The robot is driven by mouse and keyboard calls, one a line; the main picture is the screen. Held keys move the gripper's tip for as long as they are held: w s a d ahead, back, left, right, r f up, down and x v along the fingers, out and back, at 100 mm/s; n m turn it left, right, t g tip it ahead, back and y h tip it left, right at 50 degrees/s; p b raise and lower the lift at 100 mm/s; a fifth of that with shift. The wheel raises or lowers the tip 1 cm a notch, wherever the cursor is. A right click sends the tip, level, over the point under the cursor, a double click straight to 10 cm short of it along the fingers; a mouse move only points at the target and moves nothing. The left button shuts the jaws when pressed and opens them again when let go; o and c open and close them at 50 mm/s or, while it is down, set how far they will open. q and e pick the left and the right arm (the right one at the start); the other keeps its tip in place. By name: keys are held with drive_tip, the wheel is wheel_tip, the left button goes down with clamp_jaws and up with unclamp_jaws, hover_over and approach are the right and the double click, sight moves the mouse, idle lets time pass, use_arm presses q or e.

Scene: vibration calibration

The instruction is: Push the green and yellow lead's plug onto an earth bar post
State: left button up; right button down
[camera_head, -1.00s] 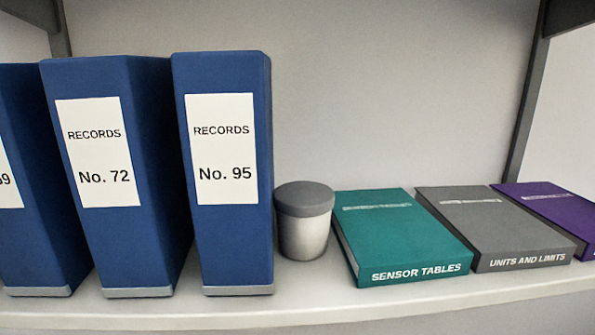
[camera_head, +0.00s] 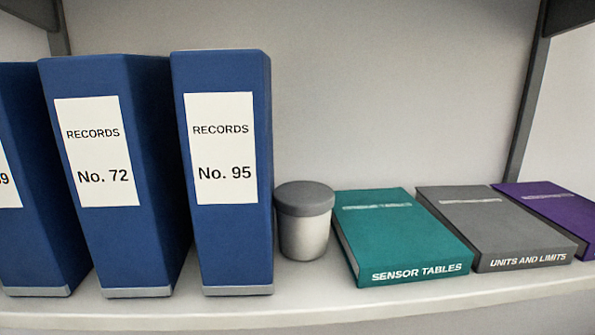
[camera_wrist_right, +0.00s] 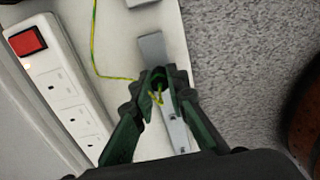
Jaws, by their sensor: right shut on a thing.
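My right gripper (camera_wrist_right: 159,78), with green fingers, shows in the right wrist view. It is shut on the green and yellow lead's plug, which is mostly hidden between the fingertips. The green and yellow lead (camera_wrist_right: 94,45) comes down from the top edge and bends right to the fingers. The grey earth bar (camera_wrist_right: 151,47) runs under and beyond the fingertips on a pale surface; small post-like details (camera_wrist_right: 173,118) show on its near part. Whether the plug touches a post cannot be told. My left gripper is in neither view.
A white socket strip (camera_wrist_right: 62,95) with a red switch (camera_wrist_right: 26,41) lies left of the gripper. Rough grey surface (camera_wrist_right: 240,60) is at right, with a brown rounded thing (camera_wrist_right: 307,115). The head view shows a shelf (camera_head: 400,308) with blue binders (camera_head: 230,250), a lidded jar (camera_head: 304,235) and flat books (camera_head: 405,235).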

drive_tip(key=shift+f, duration=0.2)
idle(0.4)
drive_tip(key=c, duration=1.8)
unclamp_jaws()
drive_tip(key=shift+r, duration=0.2)
drive_tip(key=shift+r+p, duration=1.75)
drive_tip(key=shift+r, duration=0.65)
